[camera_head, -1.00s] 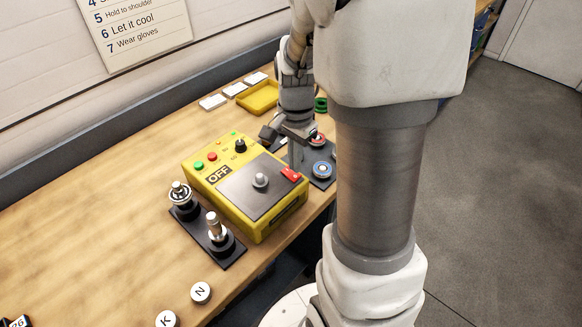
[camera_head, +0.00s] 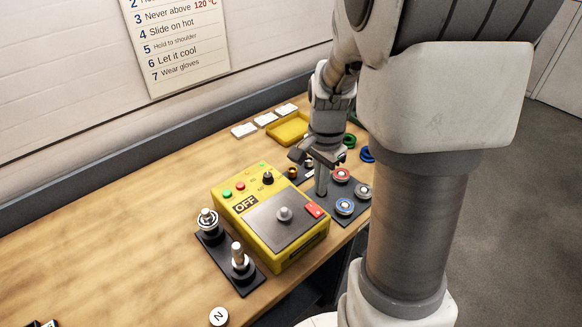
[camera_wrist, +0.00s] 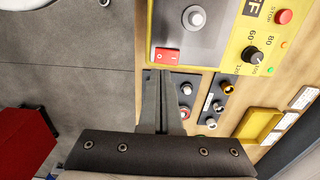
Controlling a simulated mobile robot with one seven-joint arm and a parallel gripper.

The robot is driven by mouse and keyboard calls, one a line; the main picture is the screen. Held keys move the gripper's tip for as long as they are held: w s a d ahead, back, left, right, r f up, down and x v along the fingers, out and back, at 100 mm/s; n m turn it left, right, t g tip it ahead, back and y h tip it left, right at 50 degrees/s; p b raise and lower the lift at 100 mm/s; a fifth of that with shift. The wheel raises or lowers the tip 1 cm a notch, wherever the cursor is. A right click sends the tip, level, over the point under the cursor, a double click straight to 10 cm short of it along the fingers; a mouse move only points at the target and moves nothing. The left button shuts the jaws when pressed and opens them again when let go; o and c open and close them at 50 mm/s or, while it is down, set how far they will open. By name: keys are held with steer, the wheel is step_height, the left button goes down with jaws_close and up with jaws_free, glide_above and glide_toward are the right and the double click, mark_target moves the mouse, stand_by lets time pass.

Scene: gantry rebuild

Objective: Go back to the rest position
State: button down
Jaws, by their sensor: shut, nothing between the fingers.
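My gripper (camera_head: 321,188) is above the workbench, just behind and to the right of the yellow heater box (camera_head: 275,226) in the head view. Its fingers are together with nothing between them. In the wrist view my gripper (camera_wrist: 160,100) points toward the yellow box (camera_wrist: 222,48), with the red switch (camera_wrist: 167,55) close to the fingertips. The fingers partly hide a dark plate (camera_head: 347,209) that bears red-topped and blue-topped round parts. Whether the fingertips touch anything I cannot tell.
A black plate (camera_head: 247,283) with two upright posts stands left of the box. A yellow tray (camera_head: 286,129) and white cards (camera_head: 265,119) lie behind. Green and blue rings lie at the bench's right. The bench's left (camera_head: 110,240) is mostly clear. A red object (camera_wrist: 24,140) stands on the floor.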

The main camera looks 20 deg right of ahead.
steer(key=shift+r, duration=0.1)
steer(key=s+a+r+n+t, duration=0.5)
steer(key=s+a+r+n, duration=0.5)
steer(key=s+r+n, duration=0.2)
steer(key=shift+s+a+r+n+t, duration=0.25)
steer(key=shift+r+n, duration=0.75)
steer(key=shift+r, duration=0.55)
